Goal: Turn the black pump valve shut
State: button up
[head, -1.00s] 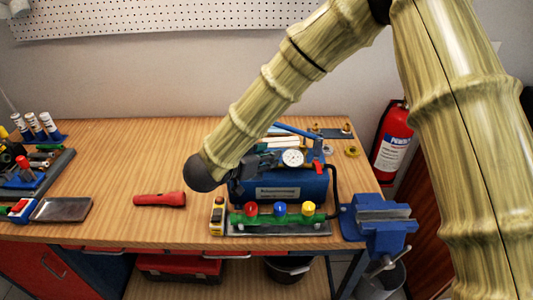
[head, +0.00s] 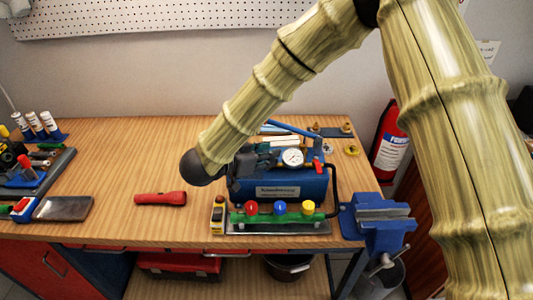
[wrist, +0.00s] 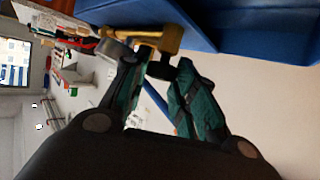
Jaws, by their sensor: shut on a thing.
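The blue test pump (head: 285,190) stands on the wooden bench with a white round gauge (head: 292,157) and a red lever (head: 318,167) at its right. My gripper (head: 274,156) reaches in from the left, just above the pump and left of the gauge. In the wrist view its two teal-padded fingers (wrist: 158,78) are closed around the black valve knob (wrist: 160,69). The knob sits on a brass fitting (wrist: 172,38) beside the blue pump body (wrist: 215,18). In the head view the knob is hidden by the gripper.
In front of the pump is a green manifold (head: 265,218) with red, blue and yellow knobs. A yellow tool (head: 217,215) is left of it, and a red flashlight (head: 160,198) farther left. A blue vise (head: 378,222) is at the bench's right edge.

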jog(key=m+g, duration=0.1)
jog(key=m+g+h+p, duration=0.1)
jog(key=m+g+h, duration=0.1)
jog(key=shift+w+a, duration=0.15)
jog(key=shift+w, duration=0.1)
jog(key=m+g+h+p, duration=0.1)
jog(key=m+g, duration=0.3)
jog(key=shift+w, duration=0.2)
jog(key=m+g, duration=0.2)
jog(key=g, duration=0.1)
jog(key=m+g+p, duration=0.1)
jog(key=m+g, duration=0.1)
jog(key=shift+w+r+m+g, duration=0.1)
jog(key=shift+w+m+g, duration=0.1)
jog(key=shift+m+g, duration=0.15)
jog(key=shift+m+g+p, duration=0.45)
jog(key=shift+m+g, duration=0.1)
jog(key=shift+g, duration=0.1)
jog(key=shift+w+g, duration=0.1)
jog(key=shift+g, duration=0.2)
jog(key=o, duration=0.7)
